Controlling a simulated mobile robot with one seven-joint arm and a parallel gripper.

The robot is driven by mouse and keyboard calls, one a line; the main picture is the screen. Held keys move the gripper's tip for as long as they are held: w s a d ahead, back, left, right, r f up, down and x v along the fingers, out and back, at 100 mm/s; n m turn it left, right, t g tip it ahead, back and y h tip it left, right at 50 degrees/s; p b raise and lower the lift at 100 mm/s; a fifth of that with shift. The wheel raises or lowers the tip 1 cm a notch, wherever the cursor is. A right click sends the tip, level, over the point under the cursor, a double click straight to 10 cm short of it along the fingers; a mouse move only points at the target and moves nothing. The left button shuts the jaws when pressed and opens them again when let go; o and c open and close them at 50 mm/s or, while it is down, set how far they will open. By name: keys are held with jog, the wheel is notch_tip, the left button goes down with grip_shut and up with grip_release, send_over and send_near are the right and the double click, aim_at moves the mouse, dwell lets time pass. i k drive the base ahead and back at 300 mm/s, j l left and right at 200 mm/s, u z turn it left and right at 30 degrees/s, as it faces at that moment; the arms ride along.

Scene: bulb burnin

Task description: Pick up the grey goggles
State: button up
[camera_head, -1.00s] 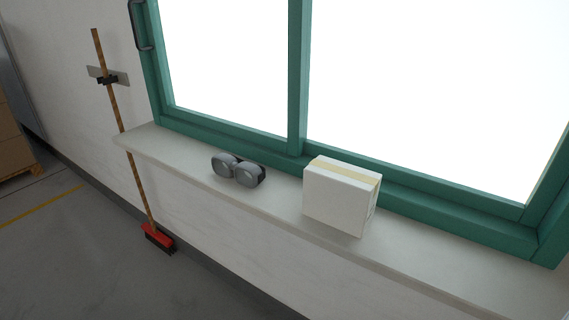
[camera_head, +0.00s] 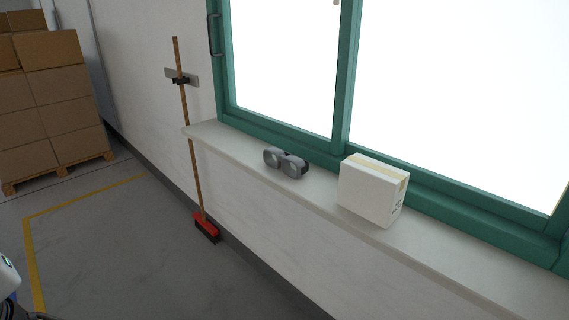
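The grey goggles (camera_head: 286,163) rest on the pale window sill (camera_head: 238,146), close to the green window frame. Their two rounded lens cups face out into the room. They stand clear of the white box to their right. My gripper is not in view. A small white and dark part at the lower left edge looks like a piece of my own arm.
A white box (camera_head: 368,192) with a yellowish strip stands on the sill right of the goggles. A broom (camera_head: 190,130) hangs on the wall at the sill's left end. Stacked cartons (camera_head: 60,95) on a pallet stand far left. The floor (camera_head: 110,235) between is clear.

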aim_at(293, 166)
jog(key=i+j+z, duration=0.3)
jog(key=i+j, duration=0.45)
jog(key=i, duration=0.5)
